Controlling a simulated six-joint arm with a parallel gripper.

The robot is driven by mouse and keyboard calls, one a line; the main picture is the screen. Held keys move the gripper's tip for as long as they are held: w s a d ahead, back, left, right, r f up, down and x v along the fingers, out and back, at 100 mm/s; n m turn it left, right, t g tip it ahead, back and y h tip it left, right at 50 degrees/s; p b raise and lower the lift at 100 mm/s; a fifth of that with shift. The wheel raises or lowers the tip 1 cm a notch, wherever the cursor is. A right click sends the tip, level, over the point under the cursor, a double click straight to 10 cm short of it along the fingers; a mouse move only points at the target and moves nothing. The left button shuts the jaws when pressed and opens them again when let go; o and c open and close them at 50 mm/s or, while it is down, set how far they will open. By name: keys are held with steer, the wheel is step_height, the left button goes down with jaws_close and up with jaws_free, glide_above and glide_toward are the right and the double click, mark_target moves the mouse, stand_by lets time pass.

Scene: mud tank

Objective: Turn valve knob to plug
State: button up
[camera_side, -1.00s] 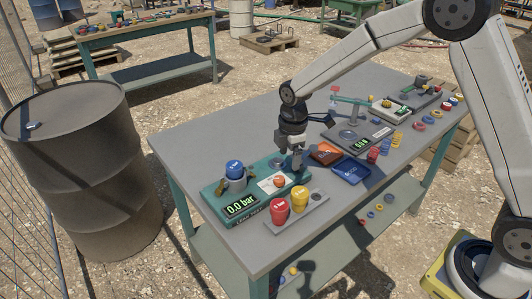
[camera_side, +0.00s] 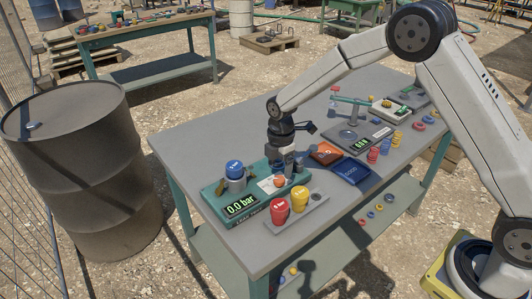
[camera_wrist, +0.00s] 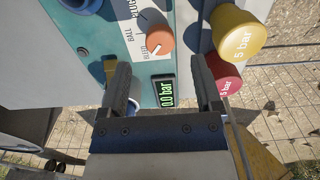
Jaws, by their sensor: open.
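The orange valve knob (camera_side: 280,181) sits on a white label plate on the teal tester (camera_side: 213,190). In the wrist view the knob (camera_wrist: 160,38) shows just beyond my fingertips, with BLEED, BALL and PLUG printed beside it. In the side view my gripper (camera_side: 286,168) is low over the tester, right behind the knob. The display (camera_side: 241,205) reads 0.0 bar.
A blue-capped piece (camera_side: 235,169) stands on the tester left of the knob. Red (camera_side: 279,210) and yellow (camera_side: 299,197) 5 bar plugs stand on a grey tray in front. Orange (camera_side: 326,153) and blue (camera_side: 350,173) trays lie to the right. The table's left part is clear.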

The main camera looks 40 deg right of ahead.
mark_target(279, 179)
steer(key=shift+f, duration=2.15)
steer(key=shift+c, duration=0.2)
jaws_close()
